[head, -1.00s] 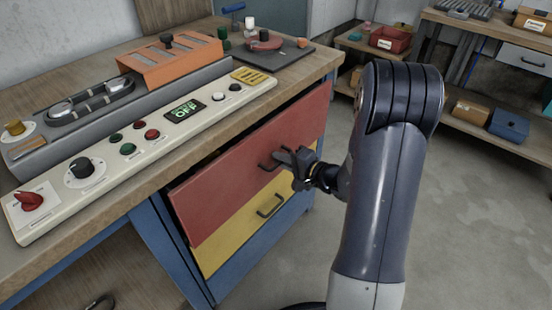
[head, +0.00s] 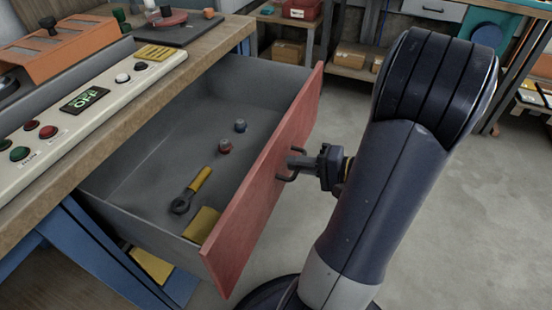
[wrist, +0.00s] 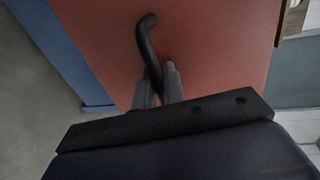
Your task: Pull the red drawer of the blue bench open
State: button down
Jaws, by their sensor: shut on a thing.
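The red drawer (head: 262,198) of the blue bench (head: 105,240) stands far out, and its grey inside shows in the head view. Its red front also fills much of the wrist view (wrist: 215,45). My gripper (head: 297,166) is at the outer face of the drawer front, shut on the dark handle (head: 283,178). In the wrist view the handle (wrist: 147,38) runs down between the two fingers (wrist: 158,85). Inside the drawer lie a yellow-handled tool (head: 192,190), two small knobs (head: 225,146) and a yellow block (head: 201,225).
A control panel (head: 95,105) with buttons and a display sits on the bench top, above the drawer. Shelves with boxes (head: 350,64) stand at the back. The grey floor right of the drawer is clear.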

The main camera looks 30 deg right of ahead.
jog(key=shift+f+v, duration=0.25)
jog(key=shift+v, duration=1)
jog(key=shift+s, duration=0.1)
jog(key=c, duration=1.8)
grip_release()
jog(key=shift+d, duration=0.15)
jog(key=p+v, duration=0.2)
jog(key=v, duration=0.8)
jog(key=shift+s+d, duration=0.1)
jog(key=shift+s, duration=0.2)
jog(key=b+x, duration=0.2)
jog(key=x, duration=0.9)
jog(key=shift+w+r, duration=0.1)
